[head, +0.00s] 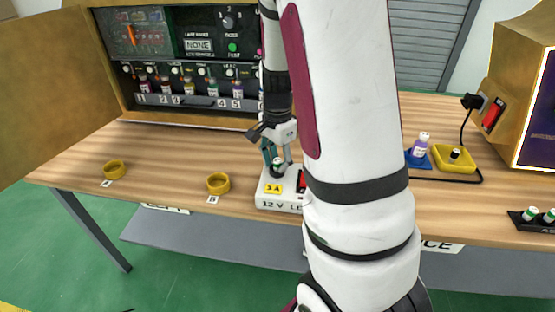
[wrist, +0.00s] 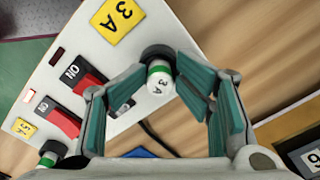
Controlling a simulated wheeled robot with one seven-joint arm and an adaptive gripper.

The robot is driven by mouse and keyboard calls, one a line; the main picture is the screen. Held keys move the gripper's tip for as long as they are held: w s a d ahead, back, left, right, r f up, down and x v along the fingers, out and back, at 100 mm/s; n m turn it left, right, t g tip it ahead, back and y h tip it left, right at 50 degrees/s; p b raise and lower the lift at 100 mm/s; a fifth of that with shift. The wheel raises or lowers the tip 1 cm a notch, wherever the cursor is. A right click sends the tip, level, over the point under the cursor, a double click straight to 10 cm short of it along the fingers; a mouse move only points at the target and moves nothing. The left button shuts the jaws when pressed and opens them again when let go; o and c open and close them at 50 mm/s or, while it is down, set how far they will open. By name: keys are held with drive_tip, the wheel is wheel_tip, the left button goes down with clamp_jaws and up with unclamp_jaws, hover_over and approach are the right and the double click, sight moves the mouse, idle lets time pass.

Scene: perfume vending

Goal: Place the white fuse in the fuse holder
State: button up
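The white fuse (wrist: 160,80), with a green band and a "3 A" mark, stands end-on to the wrist camera, at the black round fuse holder (wrist: 155,51) on a white box (wrist: 80,47). How deep it sits in the holder cannot be told. My arm hides the box's right part.
A yellow "3 A" label (head: 273,188) and red switches (wrist: 86,78) are on the box. Two yellow rings (head: 218,183) lie to its left. A purple bottle (head: 420,145) and a yellow block (head: 454,160) stand to the right. A vending cabinet (head: 190,105) stands behind.

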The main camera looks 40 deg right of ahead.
sight(277, 161)
drive_tip(key=shift+s+f, duration=0.25)
wheel_tip(277, 161, up, 13)
drive_tip(key=p, duration=0.4)
drive_tip(key=s+a+r+n+y, duration=0.1)
drive_tip(key=s+a+r+n, duration=0.3)
drive_tip(key=a, duration=0.2)
drive_tip(key=s+a+r+n, duration=0.4)
drive_tip(key=a+n, duration=0.1)
drive_tip(key=a, duration=0.2)
drive_tip(key=s+a+n, duration=0.3)
drive_tip(key=s+n, duration=0.1)
drive_tip(key=s, duration=0.3)
drive_tip(key=s+a+n+t+h, duration=0.1)
drive_tip(key=s+a+n, duration=0.3)
drive_tip(key=s, duration=0.3)
drive_tip(key=shift+r+n+t, duration=0.3)
drive_tip(key=shift+n, duration=0.5)
drive_tip(key=shift+a, duration=0.1)
wheel_tip(277, 161, up, 13)
drive_tip(key=t+p, duration=0.2)
drive_tip(key=p, duration=0.9)
drive_tip(key=shift+d, duration=0.25)
